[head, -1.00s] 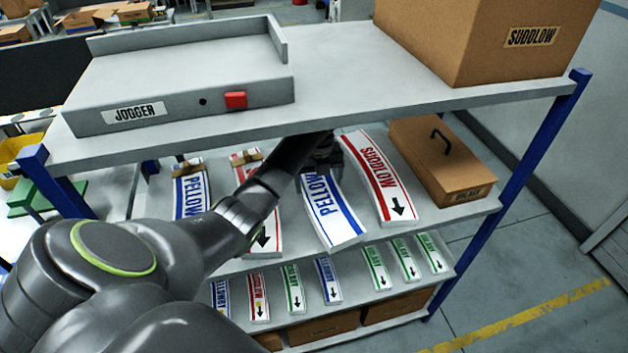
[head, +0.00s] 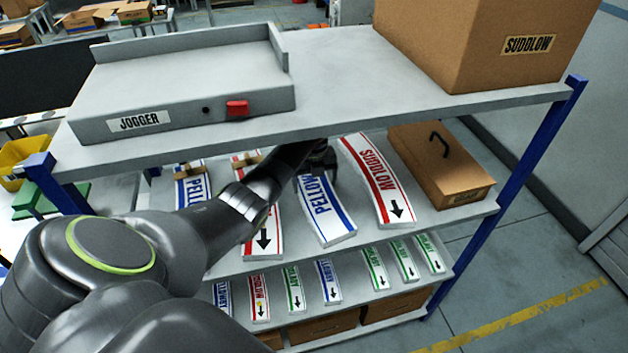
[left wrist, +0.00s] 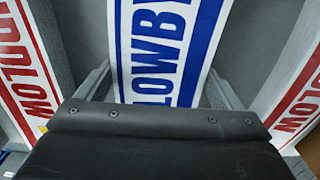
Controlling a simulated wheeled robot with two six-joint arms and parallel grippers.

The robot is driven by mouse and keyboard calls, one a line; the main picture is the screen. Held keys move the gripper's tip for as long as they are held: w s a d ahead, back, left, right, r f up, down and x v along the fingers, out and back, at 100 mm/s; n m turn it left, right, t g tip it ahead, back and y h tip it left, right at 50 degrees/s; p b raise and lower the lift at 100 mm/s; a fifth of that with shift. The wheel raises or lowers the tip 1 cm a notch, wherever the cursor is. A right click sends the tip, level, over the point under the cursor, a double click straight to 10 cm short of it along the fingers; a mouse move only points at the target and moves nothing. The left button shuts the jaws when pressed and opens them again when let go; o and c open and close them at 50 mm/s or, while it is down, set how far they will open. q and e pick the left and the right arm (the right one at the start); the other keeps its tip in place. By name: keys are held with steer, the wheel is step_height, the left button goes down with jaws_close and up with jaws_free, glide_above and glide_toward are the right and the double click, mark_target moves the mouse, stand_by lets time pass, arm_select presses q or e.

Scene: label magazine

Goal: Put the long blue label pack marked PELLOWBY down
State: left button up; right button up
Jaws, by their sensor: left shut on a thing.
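The long blue label pack marked PELLOWBY (head: 327,212) is a white, slightly curved strip with blue edges. It is at the middle shelf, between two red packs, its near end toward me. I cannot tell whether its underside touches the shelf. My left gripper (head: 318,162) is shut on its far part. In the left wrist view the blue lettering of the pack (left wrist: 158,50) runs between the two grey fingers (left wrist: 158,88), and the dark gripper body hides the rest. My right gripper is not in view.
A red SUDDLOW pack (head: 380,185) lies close on the right, then a brown lidded box (head: 440,165). To the left are a red pack (head: 264,235) and another blue pack (head: 192,190). The upper shelf (head: 350,75) overhangs. Small packs (head: 330,282) line the lower shelf.

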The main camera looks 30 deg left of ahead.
mark_target(314, 184)
arm_select(q)
steer(key=o, duration=1.3)
steer(key=shift+o, duration=0.2)
steer(key=shift+r, duration=0.15)
step_height(314, 184, up, 6)
steer(key=shift+b, duration=0.75)
steer(key=shift+r, duration=0.7)
steer(key=shift+s+f, duration=0.1)
